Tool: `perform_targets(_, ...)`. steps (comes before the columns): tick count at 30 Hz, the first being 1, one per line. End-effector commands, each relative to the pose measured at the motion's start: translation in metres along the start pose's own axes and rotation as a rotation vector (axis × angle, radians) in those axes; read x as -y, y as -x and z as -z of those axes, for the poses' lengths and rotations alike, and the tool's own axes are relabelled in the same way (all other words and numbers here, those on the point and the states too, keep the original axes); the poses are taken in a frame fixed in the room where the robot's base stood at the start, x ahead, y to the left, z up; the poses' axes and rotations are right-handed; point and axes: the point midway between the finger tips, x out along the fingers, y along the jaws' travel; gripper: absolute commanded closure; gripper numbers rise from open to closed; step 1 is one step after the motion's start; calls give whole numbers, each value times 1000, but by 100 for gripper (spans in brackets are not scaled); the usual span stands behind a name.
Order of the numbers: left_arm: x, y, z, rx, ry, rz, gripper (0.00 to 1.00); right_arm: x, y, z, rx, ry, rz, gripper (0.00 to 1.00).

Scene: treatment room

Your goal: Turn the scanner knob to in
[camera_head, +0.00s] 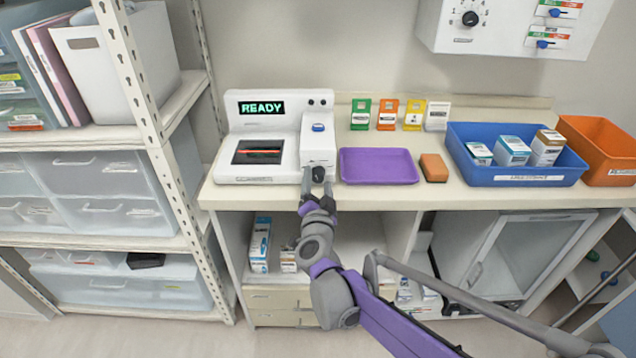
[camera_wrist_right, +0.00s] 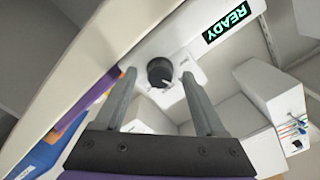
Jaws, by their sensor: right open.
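The white scanner (camera_head: 264,173) stands at the left end of the counter, with a green READY display (camera_head: 262,107) lit. Its dark round knob (camera_head: 318,174) is on the front face, low on the right side. In the right wrist view the knob (camera_wrist_right: 160,72) sits between and beyond the fingertips, with small marks around it. My right gripper (camera_head: 319,186) is open in front of the knob; its fingers (camera_wrist_right: 158,75) straddle the knob in the picture, and I cannot tell whether they touch it. The knob's pointer setting is too small to read. My left gripper is not in view.
A purple tray (camera_head: 378,178) and an orange sponge-like block (camera_head: 434,168) lie right of the scanner. A blue bin (camera_head: 458,160) with boxes and an orange bin (camera_head: 577,132) stand farther right. A metal shelf post (camera_head: 150,130) rises close on the left.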

Motion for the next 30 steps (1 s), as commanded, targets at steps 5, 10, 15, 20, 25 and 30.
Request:
perform_targets(5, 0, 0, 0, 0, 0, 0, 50, 0, 4, 0, 0, 0, 0, 28)
perform_targets(10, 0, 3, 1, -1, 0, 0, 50, 1, 30, 1, 1, 1, 1, 28)
perform_targets(15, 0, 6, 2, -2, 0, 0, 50, 1, 66, 0, 1, 0, 2, 28)
perform_targets(20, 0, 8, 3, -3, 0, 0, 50, 1, 92, 0, 0, 0, 1, 28)
perform_targets(25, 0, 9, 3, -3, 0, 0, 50, 0, 106, 0, 1, -1, 1, 28)
perform_targets(30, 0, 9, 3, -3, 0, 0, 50, 0, 109, 0, 0, 0, 0, 28)
